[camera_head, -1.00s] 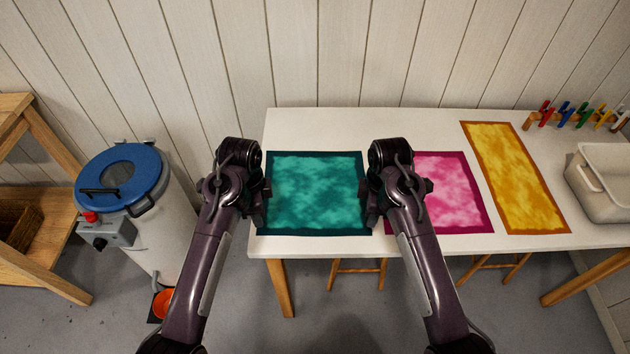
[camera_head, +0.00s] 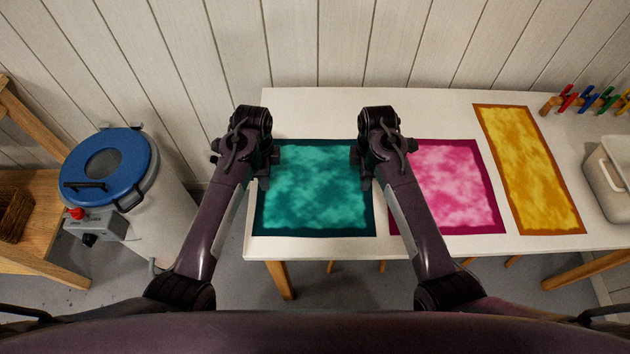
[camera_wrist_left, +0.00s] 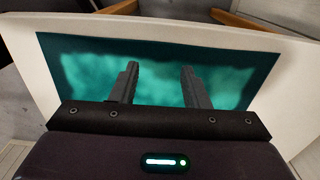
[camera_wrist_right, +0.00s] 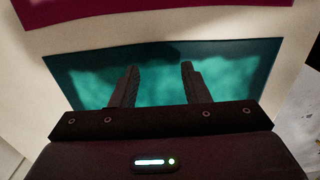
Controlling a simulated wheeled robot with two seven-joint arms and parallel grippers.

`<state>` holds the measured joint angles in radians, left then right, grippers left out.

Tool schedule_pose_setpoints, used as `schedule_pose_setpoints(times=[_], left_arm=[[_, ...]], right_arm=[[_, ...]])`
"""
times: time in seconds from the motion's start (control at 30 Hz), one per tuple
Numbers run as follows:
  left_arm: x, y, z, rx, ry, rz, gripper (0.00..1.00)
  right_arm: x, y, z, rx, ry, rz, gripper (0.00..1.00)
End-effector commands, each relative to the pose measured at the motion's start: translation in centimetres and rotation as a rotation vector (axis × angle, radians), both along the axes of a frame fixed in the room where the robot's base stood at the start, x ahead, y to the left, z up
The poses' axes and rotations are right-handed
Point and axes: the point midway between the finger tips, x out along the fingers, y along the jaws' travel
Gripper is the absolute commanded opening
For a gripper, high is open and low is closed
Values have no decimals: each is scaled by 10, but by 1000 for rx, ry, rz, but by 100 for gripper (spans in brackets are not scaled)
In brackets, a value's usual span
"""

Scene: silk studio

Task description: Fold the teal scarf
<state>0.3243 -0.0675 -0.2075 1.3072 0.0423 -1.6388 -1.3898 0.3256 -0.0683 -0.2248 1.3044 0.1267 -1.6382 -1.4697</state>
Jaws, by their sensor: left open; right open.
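The teal scarf (camera_head: 316,190) lies flat and spread out on the left part of the white table, with a darker teal border. My left gripper (camera_head: 268,165) is at its left edge, toward the far corner. My right gripper (camera_head: 360,168) is at its right edge, toward the far corner. In the left wrist view the open fingers (camera_wrist_left: 160,85) are apart over the scarf (camera_wrist_left: 230,78). In the right wrist view the open fingers (camera_wrist_right: 158,85) are also apart over the scarf (camera_wrist_right: 225,80). Neither holds cloth.
A pink scarf (camera_head: 455,185) lies just right of the teal one, partly behind my right arm. A yellow scarf (camera_head: 528,168) lies further right. A pale tub (camera_head: 608,180) and a rack of coloured clips (camera_head: 590,100) are at the right. A blue-lidded drum (camera_head: 108,165) stands left of the table (camera_head: 300,247).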

Motion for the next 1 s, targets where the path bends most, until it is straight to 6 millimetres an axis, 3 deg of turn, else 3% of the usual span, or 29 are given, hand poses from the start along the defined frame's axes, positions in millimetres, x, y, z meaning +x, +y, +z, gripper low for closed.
schedule_pose_setpoints(times=[0.2,0.6,1.0], left_arm=[[0,0,-15,0,0,1,42],[0,0,-21,0,0,1,42],[0,0,-19,0,0,1,16]], right_arm=[[0,0,-15,0,0,0,42],[0,0,-20,0,-1,0,42],[0,0,-19,0,0,-1,16]])
